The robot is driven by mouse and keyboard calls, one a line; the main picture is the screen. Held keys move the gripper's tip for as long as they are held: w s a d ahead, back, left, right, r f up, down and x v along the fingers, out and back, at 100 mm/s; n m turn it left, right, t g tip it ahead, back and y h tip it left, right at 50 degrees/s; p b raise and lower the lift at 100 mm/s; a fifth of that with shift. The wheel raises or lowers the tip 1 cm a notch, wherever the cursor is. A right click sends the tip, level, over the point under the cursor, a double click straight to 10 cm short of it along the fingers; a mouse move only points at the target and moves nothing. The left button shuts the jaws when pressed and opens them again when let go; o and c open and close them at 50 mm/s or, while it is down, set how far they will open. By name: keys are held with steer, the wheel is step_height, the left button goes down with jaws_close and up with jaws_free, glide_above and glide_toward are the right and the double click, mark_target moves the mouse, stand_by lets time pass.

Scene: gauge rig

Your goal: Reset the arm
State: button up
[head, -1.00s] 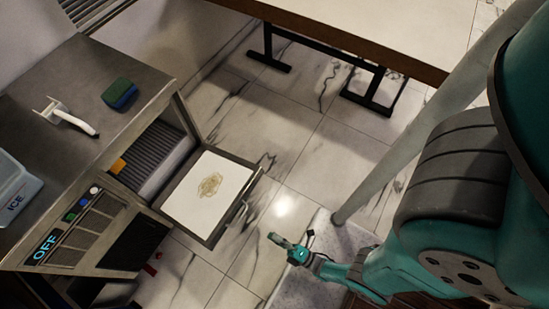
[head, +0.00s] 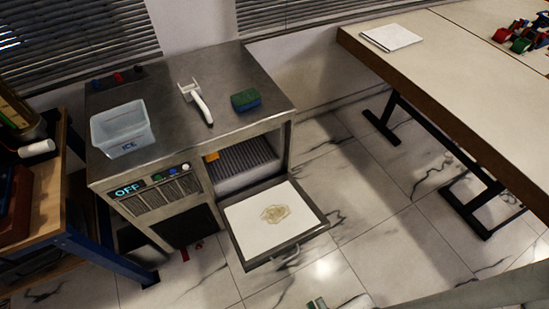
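Only a small tip of my gripper (head: 318,303) shows at the bottom edge of the head view, over the floor in front of the machine. The rest of my arm is out of the picture there, and I cannot tell whether the fingers are open or shut. The steel ice machine (head: 230,90) stands left of centre with its display reading OFF (head: 128,189). Its door (head: 250,222) is folded down open, with a brownish stain (head: 276,213) on the white inner face. My gripper tip is apart from the door, below it in the picture.
On the machine top are a clear ICE bin (head: 122,128), a white scoop-like tool (head: 196,102) and a green-blue sponge (head: 245,100). A wooden shelf (head: 50,195) stands left. A long table (head: 450,75) with a paper pad (head: 392,37) is right. Tiled floor between is clear.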

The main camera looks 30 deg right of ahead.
steer(key=s+r+m+g, duration=0.1)
steer(key=r+m, duration=0.4)
steer(key=r, duration=1.1)
steer(key=s+r+m+g, duration=0.2)
steer(key=r+m, duration=0.4)
steer(key=r, duration=1.1)
steer(key=shift+g, duration=0.8)
